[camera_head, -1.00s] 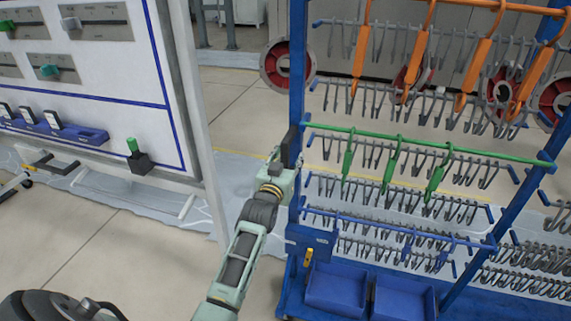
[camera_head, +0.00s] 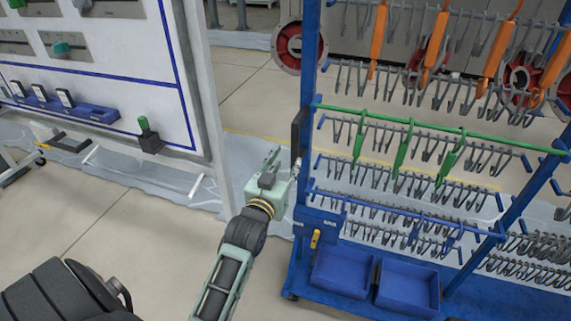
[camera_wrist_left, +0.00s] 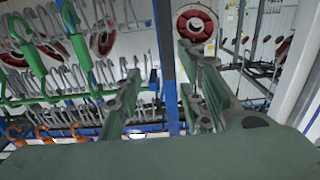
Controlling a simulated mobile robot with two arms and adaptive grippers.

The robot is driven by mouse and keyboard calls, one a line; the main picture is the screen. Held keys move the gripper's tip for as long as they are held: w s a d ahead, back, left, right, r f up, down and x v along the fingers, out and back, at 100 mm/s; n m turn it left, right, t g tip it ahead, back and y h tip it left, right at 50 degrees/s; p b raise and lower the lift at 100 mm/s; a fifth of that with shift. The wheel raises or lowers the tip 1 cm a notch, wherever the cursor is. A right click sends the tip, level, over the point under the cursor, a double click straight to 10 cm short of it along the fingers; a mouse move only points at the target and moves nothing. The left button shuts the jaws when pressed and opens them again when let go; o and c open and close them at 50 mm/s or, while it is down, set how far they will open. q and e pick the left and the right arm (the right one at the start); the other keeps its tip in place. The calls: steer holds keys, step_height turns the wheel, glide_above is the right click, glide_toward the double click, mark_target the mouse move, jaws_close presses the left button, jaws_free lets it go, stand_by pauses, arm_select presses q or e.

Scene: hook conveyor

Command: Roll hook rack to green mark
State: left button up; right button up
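The hook rack (camera_head: 309,95) is a blue frame with rows of grey hooks and orange and green hangers, standing upright on a wheeled base at the right in the head view. A dark upright handle (camera_head: 297,133) is on its left post. My left gripper (camera_head: 284,164) is just left of that post, below the handle, with fingers spread. In the left wrist view, its two fingers (camera_wrist_left: 170,105) are wide apart, and the blue post (camera_wrist_left: 166,60) shows between them, beyond the tips. I cannot tell whether they touch the rack. No green floor mark shows. My right gripper is out of view.
A white board (camera_head: 90,90) with tools and a blue tray stands at the left on a white post. Blue bins (camera_head: 340,272) sit on the rack's base. A yellow line crosses the pale floor behind. Bare floor (camera_head: 110,235) lies front left.

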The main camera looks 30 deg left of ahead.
mark_target(294, 142)
arm_select(q)
steer(key=shift+a+f+p+x, duration=0.1)
steer(key=shift+a+p+x, duration=0.25)
steer(key=shift+x, duration=1.65)
steer(key=shift+a+f+p+x, duration=0.1)
steer(key=shift+p+x, duration=0.45)
steer(key=shift+x, duration=1.5)
steer(key=shift+a+f+p+x, duration=0.1)
steer(key=shift+a+p+x, duration=0.25)
steer(key=shift+x, duration=1.65)
steer(key=shift+s+d, duration=0.1)
steer(key=shift+s, duration=0.05)
steer(key=shift+c, duration=0.5)
jaws_close()
